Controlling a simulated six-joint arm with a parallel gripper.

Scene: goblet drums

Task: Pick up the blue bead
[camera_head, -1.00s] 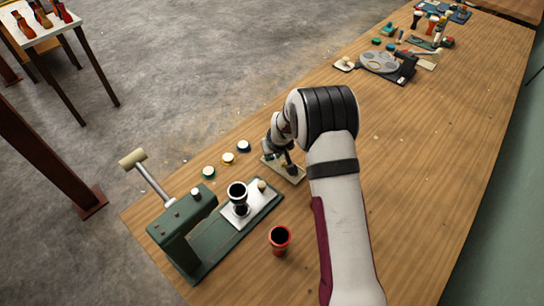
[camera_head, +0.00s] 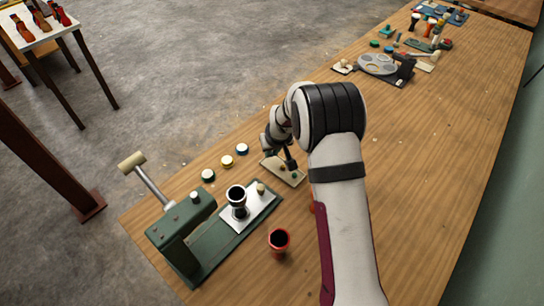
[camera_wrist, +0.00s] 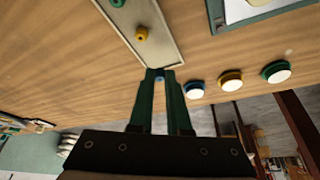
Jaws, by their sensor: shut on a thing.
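My gripper (camera_wrist: 160,72) is shut on the blue bead (camera_wrist: 160,77), a small blue spot showing between the fingertips in the wrist view; the fingers hide most of it. In the head view my gripper (camera_head: 291,166) is over the beige bead tray (camera_head: 270,167). The tray also shows in the wrist view (camera_wrist: 165,43), just beyond the fingertips. A yellow bead (camera_wrist: 141,33) and a green bead (camera_wrist: 117,2) sit on the tray. The blue bead cannot be made out in the head view.
Blue (camera_head: 242,148), yellow (camera_head: 227,161) and green (camera_head: 208,175) white-topped caps stand in a row left of the tray. A green lever press (camera_head: 180,237) holds a black goblet drum (camera_head: 237,195). A red drum (camera_head: 279,242) stands nearer. The table's right side is mostly clear.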

